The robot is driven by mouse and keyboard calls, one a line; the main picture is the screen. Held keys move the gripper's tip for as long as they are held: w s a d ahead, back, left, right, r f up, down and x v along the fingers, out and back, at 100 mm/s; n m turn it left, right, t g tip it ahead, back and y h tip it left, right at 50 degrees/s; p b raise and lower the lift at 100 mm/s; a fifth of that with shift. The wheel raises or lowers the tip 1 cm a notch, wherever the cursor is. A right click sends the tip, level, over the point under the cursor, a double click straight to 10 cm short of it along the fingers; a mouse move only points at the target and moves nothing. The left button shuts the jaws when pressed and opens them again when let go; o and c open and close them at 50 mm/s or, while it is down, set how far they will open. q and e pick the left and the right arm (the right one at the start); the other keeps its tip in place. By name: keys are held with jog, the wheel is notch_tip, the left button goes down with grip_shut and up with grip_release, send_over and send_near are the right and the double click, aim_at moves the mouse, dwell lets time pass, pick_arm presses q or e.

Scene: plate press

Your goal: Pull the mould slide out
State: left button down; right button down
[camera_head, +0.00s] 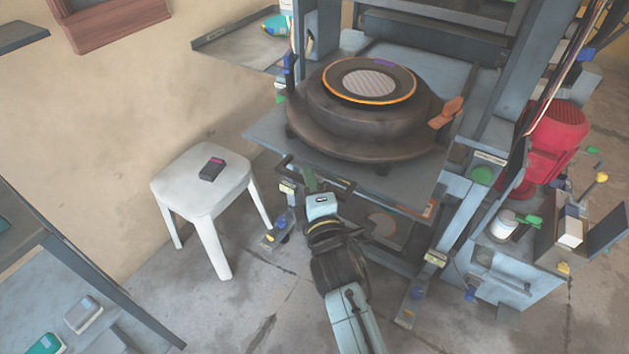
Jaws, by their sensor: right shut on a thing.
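The mould slide (268,134) is a flat grey plate at the front of the press. A dark round mould (310,118) with an orange-ringed top stands on it. A black bar handle (287,165) runs along the slide's front edge. My right gripper (311,184) comes up from the bottom and is shut on this handle; its fingers are small here and partly hidden by its own body. My left gripper is not in view.
A white stool (203,180) with a small dark device (211,169) stands left of the slide. A red motor (548,142) and a cluttered bench (515,270) are at the right. The floor between the stool and my right arm is mostly clear.

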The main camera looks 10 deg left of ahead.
jog(key=c, duration=1.7)
grip_release()
jog(key=shift+w, duration=0.1)
